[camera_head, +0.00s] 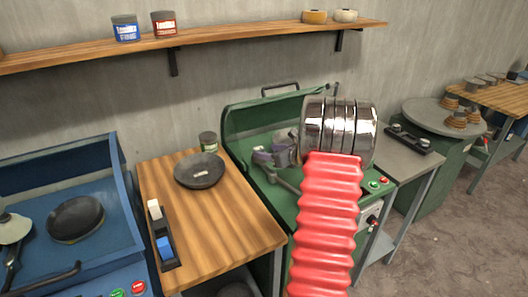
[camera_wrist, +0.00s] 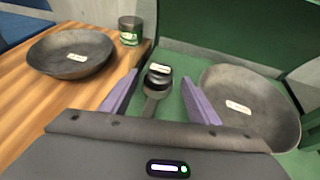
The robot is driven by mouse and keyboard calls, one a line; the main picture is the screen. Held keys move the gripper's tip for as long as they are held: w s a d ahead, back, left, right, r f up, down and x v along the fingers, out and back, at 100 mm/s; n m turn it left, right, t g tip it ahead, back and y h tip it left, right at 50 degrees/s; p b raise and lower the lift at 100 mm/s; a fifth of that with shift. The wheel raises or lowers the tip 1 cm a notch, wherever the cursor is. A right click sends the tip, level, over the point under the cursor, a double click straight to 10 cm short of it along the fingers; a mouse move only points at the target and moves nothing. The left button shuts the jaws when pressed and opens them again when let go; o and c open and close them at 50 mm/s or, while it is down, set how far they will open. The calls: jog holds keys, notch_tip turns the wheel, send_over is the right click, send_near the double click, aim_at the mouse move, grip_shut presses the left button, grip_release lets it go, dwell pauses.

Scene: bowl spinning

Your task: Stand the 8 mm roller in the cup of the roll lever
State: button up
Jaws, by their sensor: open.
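My gripper (camera_wrist: 160,80) is open in the wrist view, its two purple fingers apart. Between and just beyond them is a dark, short cylinder (camera_wrist: 158,76) with a pale label on top, too small to read. It appears upright on the end of the grey roll lever (camera_wrist: 150,105); whether it is the 8 mm roller cannot be told, and the cup beneath is mostly hidden. Neither finger visibly touches it. In the head view my gripper (camera_head: 273,157) is over the green machine (camera_head: 240,118), partly hidden behind my arm. A black rack (camera_head: 167,262) holds a white roller (camera_head: 154,208) and a blue roller (camera_head: 164,246).
A dark bowl (camera_wrist: 250,108) lies in the green machine, right of the fingers. Another bowl (camera_head: 199,170) and a green can (camera_head: 208,141) stand on the wooden table (camera_head: 225,215). The raised green hood (camera_head: 270,108) stands behind. A blue machine (camera_head: 100,240) is at left.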

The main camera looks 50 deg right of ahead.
jog(key=v, duration=0.7)
jog(key=shift+s, duration=0.2)
jog(key=shift+r, duration=0.1)
dwell(0.3)
jog(key=w+a+r+n+g+y, duration=0.1)
jog(key=a+r+n+g+y, duration=0.2)
jog(key=a+n, duration=0.9)
jog(key=w+a+r+n+g+y, duration=0.1)
jog(key=a+r+n+g+y, duration=0.25)
jog(key=a, duration=1.65)
jog(key=s+a+r+n+g+h, duration=0.1)
jog(key=s+a+r+n, duration=0.1)
jog(key=s+a+n, duration=0.75)
jog(key=s+a+n+h, duration=0.4)
jog(key=s+a+n, duration=0.3)
jog(key=s+n, duration=0.3)
jog(key=shift+s+a+r+n, duration=0.15)
jog(key=shift+s+r+n, duration=0.2)
jog(key=shift+n, duration=0.75)
